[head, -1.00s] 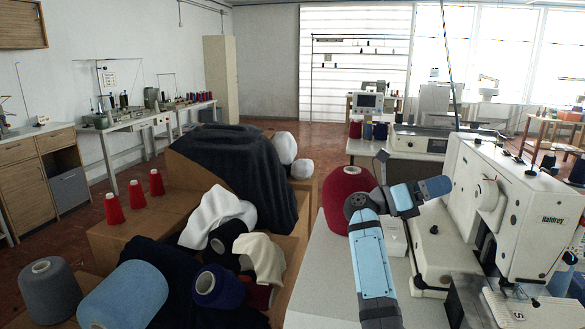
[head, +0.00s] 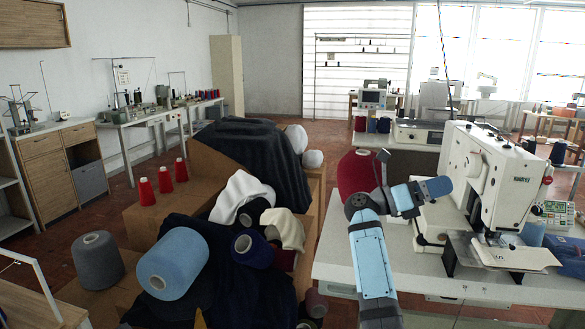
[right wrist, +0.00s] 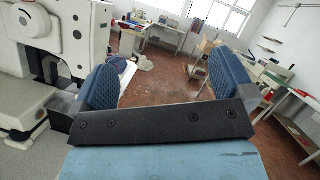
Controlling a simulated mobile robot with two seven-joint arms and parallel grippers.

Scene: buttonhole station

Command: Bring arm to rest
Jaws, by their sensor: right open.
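My right arm (head: 372,257) rises from the bottom of the head view and bends right at the top. My right gripper (head: 436,188) is at its end, in front of the white buttonhole machine (head: 512,185) in the picture. In the right wrist view the two blue ridged pads of this gripper (right wrist: 165,85) stand wide apart, with nothing between them. Beyond the gap is open floor. Part of the white machine shows at the left of that view (right wrist: 72,35). My left gripper is not in view.
A pale worktable (head: 335,262) carries the machine and a large dark red cone (head: 357,172). Left of it are cardboard boxes (head: 150,222), dark cloth (head: 250,150), a light blue cone (head: 172,270) and a grey cone (head: 97,260). Brown floor (head: 85,222) lies open further left.

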